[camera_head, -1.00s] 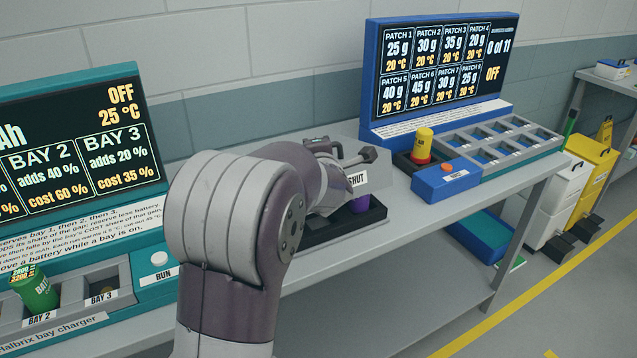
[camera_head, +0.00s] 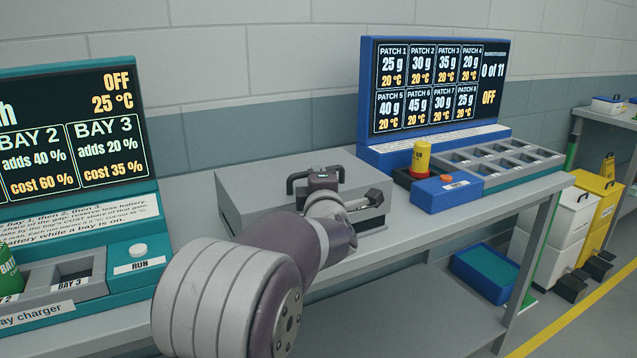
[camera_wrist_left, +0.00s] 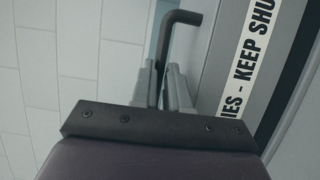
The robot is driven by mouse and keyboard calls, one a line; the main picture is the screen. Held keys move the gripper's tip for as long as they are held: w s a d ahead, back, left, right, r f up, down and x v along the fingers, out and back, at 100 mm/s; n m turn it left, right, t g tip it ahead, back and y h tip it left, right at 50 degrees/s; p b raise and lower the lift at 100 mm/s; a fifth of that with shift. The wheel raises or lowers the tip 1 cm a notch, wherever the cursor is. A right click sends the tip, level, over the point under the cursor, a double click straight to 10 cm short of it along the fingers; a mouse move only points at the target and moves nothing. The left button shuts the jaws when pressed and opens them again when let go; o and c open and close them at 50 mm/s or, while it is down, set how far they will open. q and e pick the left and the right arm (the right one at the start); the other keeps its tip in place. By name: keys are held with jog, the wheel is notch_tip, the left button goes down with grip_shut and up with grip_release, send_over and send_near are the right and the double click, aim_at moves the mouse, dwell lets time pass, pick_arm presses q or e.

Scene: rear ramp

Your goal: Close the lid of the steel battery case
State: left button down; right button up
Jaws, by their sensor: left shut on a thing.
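The grey steel battery case (camera_head: 372,230) stands on the bench between the two stations. In the left wrist view, the gripper's grey fingers (camera_wrist_left: 162,85) close around the bent dark handle (camera_wrist_left: 182,17), beside a white label (camera_wrist_left: 248,55) reading "KEEP SHU". My right gripper is out of view.
A teal bay charger (camera_head: 130,255) with a green battery (camera_head: 8,272) stands left. A blue patch station (camera_head: 445,197) with a yellow-and-red object (camera_head: 421,158) stands right. The grey bench (camera_head: 440,215) has free room in front of the case.

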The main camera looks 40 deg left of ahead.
pick_arm(q)
jog(key=shift+f, duration=0.3)
jog(key=c, duration=1.4)
grip_release()
jog(key=shift+d+r, duration=0.1)
jog(key=v, duration=1.2)
jog(key=shift+s+d+p, duration=0.2)
jog(key=shift+s+p, duration=0.05)
jog(key=shift+p, duration=0.05)
